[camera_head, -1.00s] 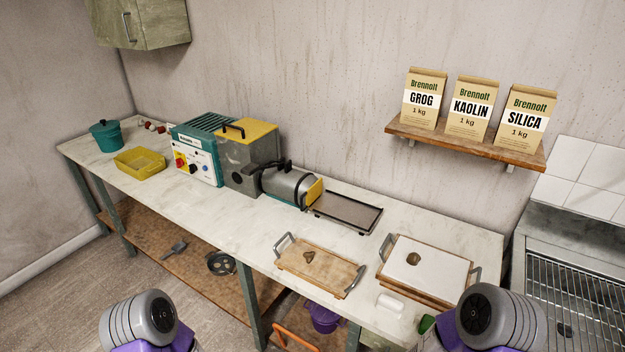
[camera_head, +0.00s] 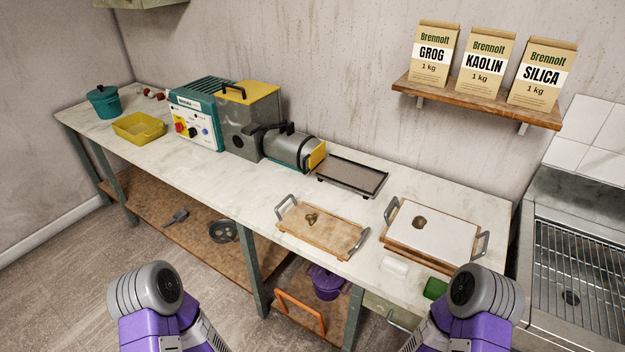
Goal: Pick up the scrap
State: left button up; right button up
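Two small brown clay lumps could be the scrap; I cannot tell which. One lump (camera_head: 311,219) lies on a wooden board with grey handles (camera_head: 335,240) at the middle front of the bench. The other lump (camera_head: 419,222) lies on a white slab (camera_head: 445,235) set on a second handled wooden board to the right. My arms enter at the bottom left and bottom right, apart from the boards. Neither gripper is in view, so their fingers cannot be seen.
A bag shelf (camera_head: 475,98) hangs above.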

aim_at(311, 217)
jog(key=u, duration=1.45)
jog(key=i, duration=0.85)
jog(key=z, duration=2.35)
